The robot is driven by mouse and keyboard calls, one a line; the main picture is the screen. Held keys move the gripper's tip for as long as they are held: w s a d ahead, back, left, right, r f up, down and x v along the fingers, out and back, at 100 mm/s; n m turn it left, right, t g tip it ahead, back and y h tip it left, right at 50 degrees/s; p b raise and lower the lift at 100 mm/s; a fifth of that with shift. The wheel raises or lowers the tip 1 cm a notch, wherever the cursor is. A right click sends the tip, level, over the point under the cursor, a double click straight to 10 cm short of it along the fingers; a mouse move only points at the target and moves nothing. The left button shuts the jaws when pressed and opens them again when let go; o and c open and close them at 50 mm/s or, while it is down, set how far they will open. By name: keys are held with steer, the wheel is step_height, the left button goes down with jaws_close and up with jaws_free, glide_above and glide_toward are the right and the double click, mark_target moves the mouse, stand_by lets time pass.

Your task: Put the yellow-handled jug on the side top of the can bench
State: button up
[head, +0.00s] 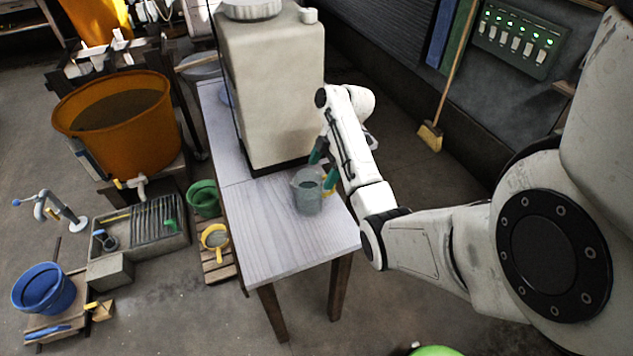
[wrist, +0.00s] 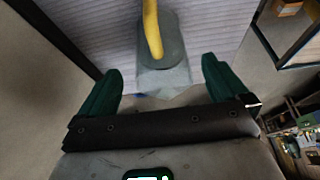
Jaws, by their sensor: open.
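The jug (head: 307,192) is grey and see-through, with a yellow handle (head: 329,184). It stands upright on the pale plank top of a bench (head: 285,240), in front of a big cream can. My gripper (head: 323,165) has green fingers and is at the jug's handle side, just behind and right of it. In the wrist view the jug (wrist: 165,62) lies ahead between the two spread fingers, with its yellow handle (wrist: 152,28) at the top. My gripper (wrist: 162,68) is open. I cannot tell whether a finger touches the jug.
The cream can (head: 270,90) fills the bench's back part; bare top lies in front of the jug. A broom (head: 432,135) leans at the right wall.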

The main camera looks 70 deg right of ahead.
steer(key=p+v, duration=0.2)
steer(key=v, duration=0.3)
steer(key=shift+r, duration=0.1)
stand_by(0.5)
steer(key=w+a+f+m+h, duration=0.1)
steer(key=w+a+m, duration=0.15)
steer(key=a, duration=0.65)
steer(key=w+a+f+m, duration=0.1)
steer(key=w+a+f, duration=0.15)
steer(key=a, duration=0.65)
steer(key=w+a+f+m+h, duration=0.1)
steer(key=w+a, duration=0.2)
steer(key=a, duration=0.5)
steer(key=s+a+r+m+t+h, duration=0.1)
steer(key=s+a+r+m+t, duration=0.25)
steer(key=a, duration=0.75)
steer(key=s+f+g, duration=0.5)
steer(key=s+f, duration=0.1)
steer(key=s, duration=0.5)
steer(key=shift+d+m, duration=0.3)
steer(key=shift+d, duration=0.1)
steer(key=shift+s+g, duration=0.15)
steer(key=shift+g, duration=0.1)
